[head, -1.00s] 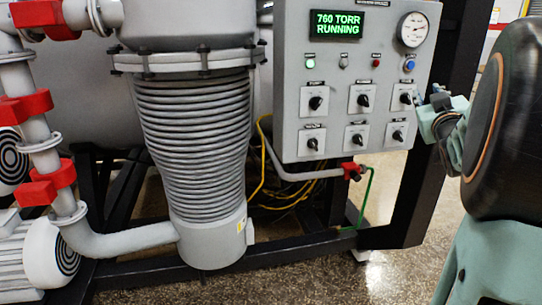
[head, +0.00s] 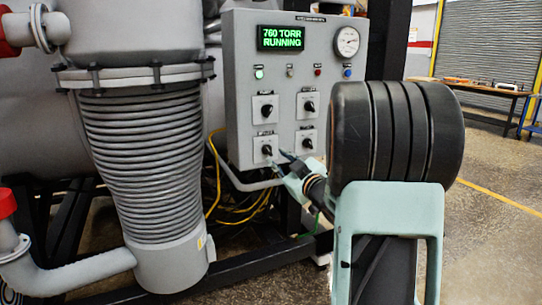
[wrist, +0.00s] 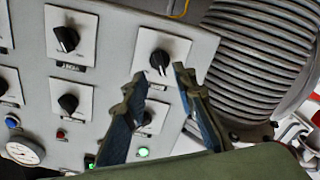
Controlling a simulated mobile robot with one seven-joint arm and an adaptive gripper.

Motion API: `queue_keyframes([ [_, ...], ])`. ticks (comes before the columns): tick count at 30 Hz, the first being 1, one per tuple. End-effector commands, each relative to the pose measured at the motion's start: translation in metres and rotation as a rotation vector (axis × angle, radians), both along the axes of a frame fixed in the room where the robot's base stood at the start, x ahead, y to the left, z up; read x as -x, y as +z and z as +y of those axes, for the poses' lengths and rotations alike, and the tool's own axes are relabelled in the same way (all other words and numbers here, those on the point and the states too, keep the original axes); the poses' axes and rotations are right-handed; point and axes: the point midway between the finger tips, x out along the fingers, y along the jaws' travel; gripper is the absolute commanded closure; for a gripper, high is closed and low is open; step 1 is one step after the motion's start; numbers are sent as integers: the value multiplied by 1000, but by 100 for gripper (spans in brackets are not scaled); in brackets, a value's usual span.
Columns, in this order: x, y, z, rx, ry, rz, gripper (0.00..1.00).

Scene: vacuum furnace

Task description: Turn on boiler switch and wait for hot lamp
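A grey control panel (head: 238,130) carries several black rotary switches on white plates; their labels are too small to read. My gripper (head: 280,160) is at the lower-left switch (head: 267,149). In the wrist view, my open gripper (wrist: 158,72) has one finger on each side of that switch's knob (wrist: 160,62); I cannot tell whether they touch it. The lamp row has a lit green lamp (head: 259,73), a dim lamp (head: 290,71), a red lamp (head: 318,72) and a blue lamp (head: 347,72). Which is the hot lamp is unreadable. The display (head: 282,38) reads "760 TORR RUNNING".
A round gauge (head: 347,42) is at the panel's upper right. A ribbed grey vessel (head: 142,150) stands left of the panel. Yellow cables (head: 216,180) hang below it. Open floor lies to the right.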

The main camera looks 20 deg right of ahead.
Motion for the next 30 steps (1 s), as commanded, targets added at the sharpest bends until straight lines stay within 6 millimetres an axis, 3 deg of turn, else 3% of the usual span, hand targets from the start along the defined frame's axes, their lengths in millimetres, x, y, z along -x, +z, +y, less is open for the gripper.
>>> queue_keyframes([
  [3, -22, -1, 1, 0, 1, 0, 75],
  [9, -46, 0, 1, -1, -1, 0, 75],
  [21, -53, 0, 1, -1, -2, 0, 75],
  [28, -53, 0, 1, -1, -2, 0, 100],
  [30, -53, 0, 1, 0, -2, 0, 100],
])
